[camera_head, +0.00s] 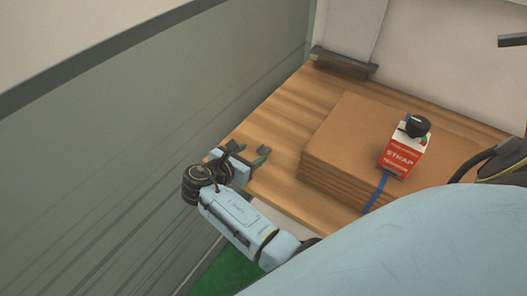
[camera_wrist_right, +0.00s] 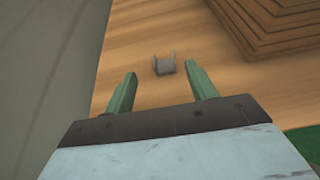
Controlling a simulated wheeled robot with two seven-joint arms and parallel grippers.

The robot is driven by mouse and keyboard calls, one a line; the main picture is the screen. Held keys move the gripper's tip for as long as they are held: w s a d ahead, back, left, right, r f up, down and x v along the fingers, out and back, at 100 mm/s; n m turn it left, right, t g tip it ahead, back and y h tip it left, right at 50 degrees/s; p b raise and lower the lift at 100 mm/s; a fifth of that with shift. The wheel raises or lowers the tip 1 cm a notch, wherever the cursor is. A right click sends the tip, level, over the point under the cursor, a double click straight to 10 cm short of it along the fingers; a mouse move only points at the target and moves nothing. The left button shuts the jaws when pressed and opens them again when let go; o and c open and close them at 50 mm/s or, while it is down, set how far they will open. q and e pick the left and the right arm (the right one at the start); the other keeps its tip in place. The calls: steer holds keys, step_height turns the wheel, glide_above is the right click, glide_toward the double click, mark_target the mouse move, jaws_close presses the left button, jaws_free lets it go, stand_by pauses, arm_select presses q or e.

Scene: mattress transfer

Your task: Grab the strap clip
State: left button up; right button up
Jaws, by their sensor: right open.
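The strap clip (camera_wrist_right: 164,64) is a small grey piece with two upright prongs. It lies on the wooden surface in the right wrist view, ahead of and between my right gripper's fingertips, and does not appear clamped. I cannot make it out surely in the head view. My right gripper (camera_head: 250,151) is low over the left end of the wooden surface, its green fingers apart. In the right wrist view the gripper (camera_wrist_right: 162,71) is open and empty. My left gripper is not in view.
A stack of brown cardboard sheets (camera_head: 340,135) lies to the right on the wooden surface (camera_head: 285,110). A red and white strap box (camera_head: 403,158) with a black knob stands on it, a blue strap (camera_head: 377,192) running down. A grey-green wall (camera_head: 160,130) stands close at left.

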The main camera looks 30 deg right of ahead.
mark_target(262, 154)
steer(key=shift+w+d+f, duration=0.1)
steer(key=shift+d+f, duration=0.05)
steer(key=shift+d, duration=0.25)
steer(key=x, duration=0.4)
steer(key=shift+d+f+b, duration=0.2)
steer(key=shift+d+b, duration=0.1)
steer(key=shift+b, duration=0.05)
steer(key=shift+d, duration=0.15)
steer(key=c, duration=0.4)
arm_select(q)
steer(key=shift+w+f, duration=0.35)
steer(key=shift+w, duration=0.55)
arm_select(e)
steer(key=c, duration=0.6)
